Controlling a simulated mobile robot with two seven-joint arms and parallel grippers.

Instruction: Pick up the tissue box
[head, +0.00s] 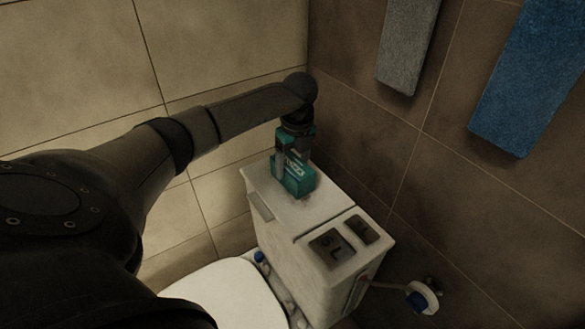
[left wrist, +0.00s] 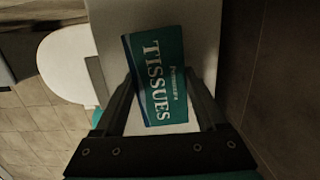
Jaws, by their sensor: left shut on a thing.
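The teal tissue box (head: 297,181) is on top of the white toilet tank (head: 318,207), toward its far left end. In the left wrist view the tissue box (left wrist: 158,78) lies between the two fingers, with its "TISSUES" lettering facing the camera. My left gripper (head: 292,174) reaches down over it and is shut on the box; it also shows in the left wrist view (left wrist: 166,95). Whether the box touches the tank lid or is slightly above it, I cannot tell. My right gripper is in neither view.
The white toilet lid (head: 226,296) is below at the left. A valve with a blue knob (head: 422,298) is at the right. Grey (head: 406,43) and blue (head: 531,76) towels hang on the brown tiled wall.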

